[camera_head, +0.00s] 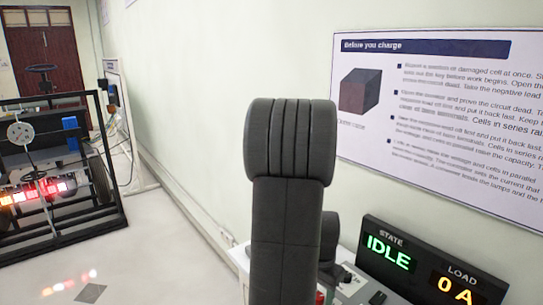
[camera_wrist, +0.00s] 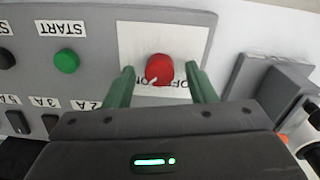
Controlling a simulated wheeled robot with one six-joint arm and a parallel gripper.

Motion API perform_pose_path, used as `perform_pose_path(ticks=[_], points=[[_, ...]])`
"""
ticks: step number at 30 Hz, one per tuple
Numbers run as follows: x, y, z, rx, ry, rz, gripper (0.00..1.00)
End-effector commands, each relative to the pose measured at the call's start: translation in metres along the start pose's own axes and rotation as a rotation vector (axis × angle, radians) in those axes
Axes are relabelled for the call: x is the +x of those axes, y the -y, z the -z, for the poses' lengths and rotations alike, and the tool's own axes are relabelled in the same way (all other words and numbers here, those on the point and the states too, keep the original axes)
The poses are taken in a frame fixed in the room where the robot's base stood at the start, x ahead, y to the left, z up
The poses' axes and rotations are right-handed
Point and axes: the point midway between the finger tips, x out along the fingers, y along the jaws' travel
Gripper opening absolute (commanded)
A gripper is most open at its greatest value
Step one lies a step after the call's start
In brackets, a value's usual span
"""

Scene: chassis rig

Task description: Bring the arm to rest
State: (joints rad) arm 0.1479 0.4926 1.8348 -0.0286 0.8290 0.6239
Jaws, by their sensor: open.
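My gripper (camera_wrist: 160,72) shows in the wrist view with its two green fingers apart. A red knob (camera_wrist: 158,67) on a pale plate lies between the fingertips, with a visible gap on each side. I cannot tell how far the fingertips are from the plate. In the head view my dark grey arm (camera_head: 288,180) stands upright in front of the wall, and my gripper is hidden.
The grey panel also has a green START button (camera_wrist: 66,61) and several black switches at left. A grey box (camera_wrist: 268,88) stands at right. A display (camera_head: 430,268) reads IDLE and 0 A. A black frame rig (camera_head: 60,233) stands at left, with open floor (camera_head: 165,255) between.

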Motion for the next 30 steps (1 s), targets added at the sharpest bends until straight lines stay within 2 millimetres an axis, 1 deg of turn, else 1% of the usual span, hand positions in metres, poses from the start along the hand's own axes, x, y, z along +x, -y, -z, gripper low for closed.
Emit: perform_pose_path(ticks=[3,12,17,20,30], points=[[0.004,0.0,0.0,0.0,0.001,0.0,0.5],[0.003,0.0,0.0,-0.003,0.0,0.0,0.5],[-0.005,0.001,0.001,-0.001,-0.003,0.002,0.5],[-0.018,0.001,0.001,0.0,-0.004,0.003,0.5],[-0.085,0.001,0.001,0.0,-0.005,0.004,0.5]])
